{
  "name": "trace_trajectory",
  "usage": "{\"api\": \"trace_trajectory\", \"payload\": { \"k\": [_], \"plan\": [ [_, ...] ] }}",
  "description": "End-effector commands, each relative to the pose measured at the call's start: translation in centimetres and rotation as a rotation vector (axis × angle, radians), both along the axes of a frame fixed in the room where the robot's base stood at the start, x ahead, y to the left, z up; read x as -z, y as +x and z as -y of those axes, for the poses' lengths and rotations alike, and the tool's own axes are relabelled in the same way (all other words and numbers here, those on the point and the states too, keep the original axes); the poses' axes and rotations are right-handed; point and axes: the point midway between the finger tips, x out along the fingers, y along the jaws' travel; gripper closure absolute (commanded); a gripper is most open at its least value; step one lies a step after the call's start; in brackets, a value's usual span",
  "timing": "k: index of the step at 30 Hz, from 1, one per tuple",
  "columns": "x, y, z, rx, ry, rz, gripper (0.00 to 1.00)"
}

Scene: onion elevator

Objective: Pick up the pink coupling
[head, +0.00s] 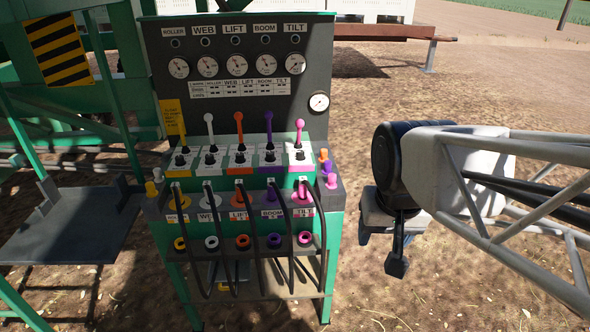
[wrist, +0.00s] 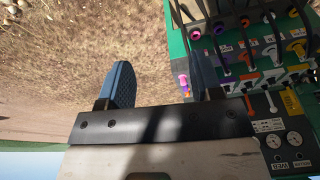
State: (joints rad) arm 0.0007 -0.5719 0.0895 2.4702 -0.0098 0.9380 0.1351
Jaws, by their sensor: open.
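Pink parts sit at the right end of the hydraulic stand. A pink coupling (head: 302,197) with a black hose is in the lower row under TILT. A pink ring socket (head: 305,239) is on the front face below it. A small pink piece (head: 331,180) stands on the right side ledge; it also shows in the wrist view (wrist: 182,79), close beside the right finger and partly hidden by it. I cannot tell which is meant. My gripper (head: 397,263) is right of the stand, apart from it.
The stand's upright gauge panel (head: 237,112) rises behind a row of coloured levers (head: 239,130). Black hoses (head: 322,235) hang in loops in front. An orange piece (head: 323,155) shares the right ledge. Open dirt ground lies right of the stand.

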Motion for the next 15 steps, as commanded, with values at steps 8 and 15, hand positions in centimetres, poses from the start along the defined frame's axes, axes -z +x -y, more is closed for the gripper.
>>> {"api": "trace_trajectory", "payload": {
  "k": [8, 15],
  "plan": [
    [-0.8, 6.5, -0.5, 0.178, 0.040, -0.031, 0.41],
    [-0.7, 12.4, -1.1, 0.341, 0.071, -0.054, 0.41]
  ]
}}
